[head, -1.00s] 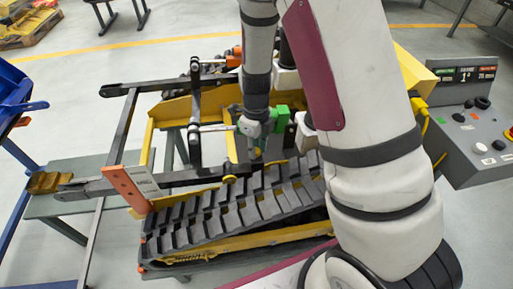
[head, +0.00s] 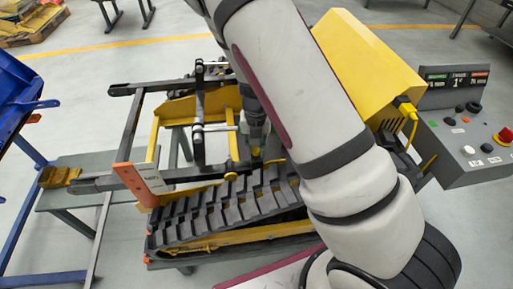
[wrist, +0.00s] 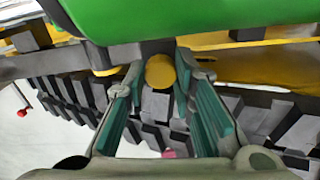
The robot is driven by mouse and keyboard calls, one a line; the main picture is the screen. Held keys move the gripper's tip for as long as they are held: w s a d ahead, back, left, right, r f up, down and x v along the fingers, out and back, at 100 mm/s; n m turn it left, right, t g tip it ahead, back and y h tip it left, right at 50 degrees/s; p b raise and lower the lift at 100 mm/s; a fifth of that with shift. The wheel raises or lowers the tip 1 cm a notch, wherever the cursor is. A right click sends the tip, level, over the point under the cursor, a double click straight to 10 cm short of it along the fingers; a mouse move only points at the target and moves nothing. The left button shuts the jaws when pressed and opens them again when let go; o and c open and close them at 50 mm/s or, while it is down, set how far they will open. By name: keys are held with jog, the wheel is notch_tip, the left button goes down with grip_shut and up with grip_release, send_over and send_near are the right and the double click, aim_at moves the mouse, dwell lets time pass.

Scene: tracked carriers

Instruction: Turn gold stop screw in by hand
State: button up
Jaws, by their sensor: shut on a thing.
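The gold stop screw (wrist: 160,72) shows in the wrist view as a round gold head, end-on, between the tips of my gripper (wrist: 161,76). The two teal-padded fingers lie on either side of it and are shut on it. In the head view my gripper (head: 256,146) points down beside the dark track (head: 215,212), with a small gold spot at its tip. The screw's shaft and how deep it sits are hidden. A green part (wrist: 180,20) fills the top of the wrist view.
A yellow carrier frame (head: 180,108) with dark bars stands around my gripper. A grey control box (head: 470,145) with a red knob stands at right, beside a yellow housing (head: 365,65). Floor shows at far left.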

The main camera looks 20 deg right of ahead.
jog(key=shift+d, duration=0.1)
jog(key=m, duration=0.4)
jog(key=shift+m+p, duration=0.3)
jog(key=shift+m, duration=0.1)
jog(key=o, duration=0.9)
jog(key=shift+o, duration=0.2)
